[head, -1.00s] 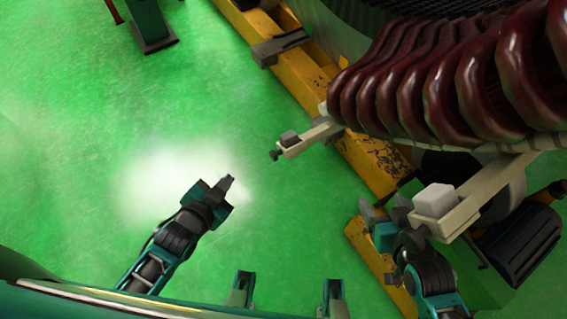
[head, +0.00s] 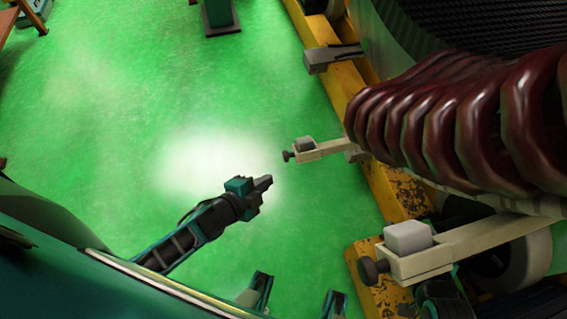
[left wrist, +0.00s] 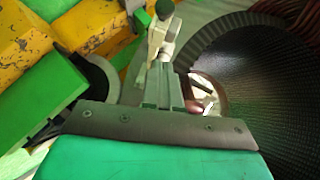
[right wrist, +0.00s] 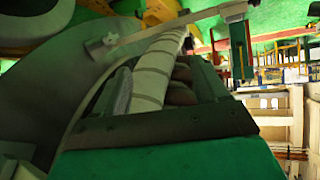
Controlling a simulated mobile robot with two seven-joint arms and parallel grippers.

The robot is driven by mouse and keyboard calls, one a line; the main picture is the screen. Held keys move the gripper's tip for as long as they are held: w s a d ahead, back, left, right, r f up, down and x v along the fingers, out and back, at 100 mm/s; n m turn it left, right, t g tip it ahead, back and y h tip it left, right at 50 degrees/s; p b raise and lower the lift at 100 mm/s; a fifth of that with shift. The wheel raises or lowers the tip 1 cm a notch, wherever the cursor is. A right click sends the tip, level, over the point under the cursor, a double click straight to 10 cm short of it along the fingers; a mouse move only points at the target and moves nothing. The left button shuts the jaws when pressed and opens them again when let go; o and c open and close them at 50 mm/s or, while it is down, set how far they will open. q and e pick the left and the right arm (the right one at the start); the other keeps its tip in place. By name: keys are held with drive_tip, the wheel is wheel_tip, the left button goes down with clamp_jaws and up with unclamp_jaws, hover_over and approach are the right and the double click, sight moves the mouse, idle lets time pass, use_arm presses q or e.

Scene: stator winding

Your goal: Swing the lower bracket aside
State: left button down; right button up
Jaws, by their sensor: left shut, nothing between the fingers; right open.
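Two pale brackets stick out from the dark red coils. The smaller, farther one, which looks like the lower bracket (head: 326,149), carries a grey block and a dark knob at its left end. The nearer, larger bracket (head: 470,245) has a white block and a knob. My left gripper (head: 264,183) is shut and empty, just left of and below the smaller bracket's knob in the picture, apart from it. A pale bracket with a knob shows beyond its fingers in the left wrist view (left wrist: 163,35). My right gripper (right wrist: 160,92) is open; in the head view the nearer bracket hides it.
The dark red coils (head: 440,120) overhang the right side. A yellow worn beam (head: 375,190) runs below them, with a grey clamp (head: 332,57) at its far part. The green floor (head: 120,110) to the left is open. A green post (head: 217,15) stands at the back.

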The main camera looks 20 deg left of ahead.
use_arm(q)
drive_tip(key=b, duration=0.3)
approach(288, 158)
drive_tip(key=w+d, duration=0.2)
drive_tip(key=d, duration=0.1)
drive_tip(key=w+f, duration=0.1)
drive_tip(key=w+a+f+b, duration=0.1)
drive_tip(key=w, duration=0.1)
drive_tip(key=shift+f, duration=0.3)
use_arm(e)
drive_tip(key=shift+w+a+f+y, duration=0.15)
drive_tip(key=shift+w+a+f, duration=0.15)
drive_tip(key=shift+a+f, duration=0.25)
drive_tip(key=shift+w+a+f+y, duration=0.15)
drive_tip(key=shift+w+a+f, duration=0.15)
drive_tip(key=shift+a, duration=0.3)
use_arm(q)
drive_tip(key=shift+w+a+b, duration=0.1)
drive_tip(key=shift+b, duration=0.25)
use_arm(e)
drive_tip(key=shift+d+f, duration=0.15)
